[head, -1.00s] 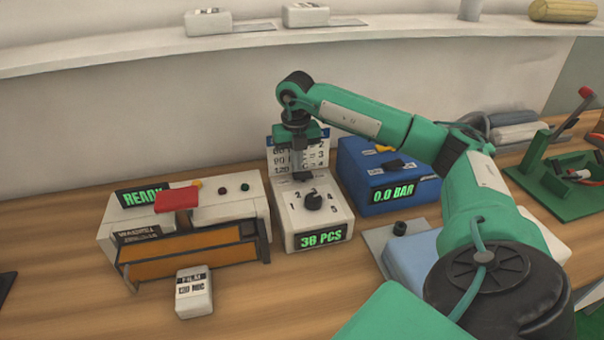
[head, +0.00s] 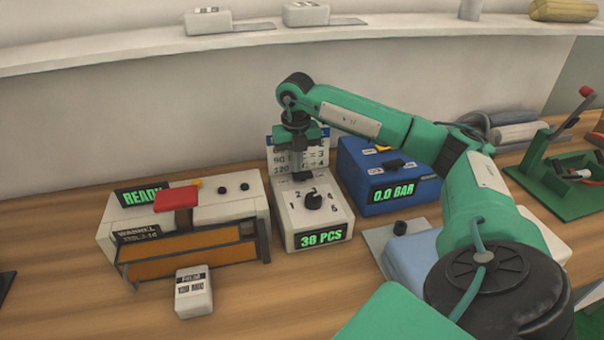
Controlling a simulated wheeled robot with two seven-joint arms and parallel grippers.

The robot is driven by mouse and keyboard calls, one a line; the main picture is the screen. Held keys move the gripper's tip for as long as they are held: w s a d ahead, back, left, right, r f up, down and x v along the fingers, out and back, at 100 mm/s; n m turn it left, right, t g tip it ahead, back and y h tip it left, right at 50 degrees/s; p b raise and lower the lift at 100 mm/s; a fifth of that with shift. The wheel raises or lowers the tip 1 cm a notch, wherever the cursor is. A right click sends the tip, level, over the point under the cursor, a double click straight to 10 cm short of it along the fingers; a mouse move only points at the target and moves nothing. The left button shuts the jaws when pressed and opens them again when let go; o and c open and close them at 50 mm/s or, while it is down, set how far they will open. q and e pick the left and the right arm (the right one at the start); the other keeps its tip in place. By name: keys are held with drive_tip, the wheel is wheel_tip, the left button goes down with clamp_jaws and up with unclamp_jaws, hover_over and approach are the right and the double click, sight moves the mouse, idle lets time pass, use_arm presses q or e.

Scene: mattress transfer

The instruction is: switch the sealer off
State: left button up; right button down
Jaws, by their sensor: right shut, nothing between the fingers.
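The sealer (head: 232,207) is a white box with an orange front bar on the bench at the left. Its green display (head: 141,197) reads READY, and a red handle (head: 176,198) stands up over its front. My right gripper (head: 301,176) is shut and empty, pointing down over the back of the white dial box (head: 290,213), to the right of the sealer. Whether its tips touch that box I cannot tell. My left gripper is not in view.
The dial box has a black knob (head: 313,201) and reads 38 PCS. A blue box (head: 413,188) reading 0.0 BAR stands to its right. A white film block (head: 194,293) lies before the sealer. A shelf (head: 120,54) runs behind.

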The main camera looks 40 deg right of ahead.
drive_tip(key=shift+f+b, duration=0.35)
drive_tip(key=shift+f, duration=0.35)
idle(0.3)
drive_tip(key=shift+r+p, duration=2.7)
drive_tip(key=shift+r, duration=0.85)
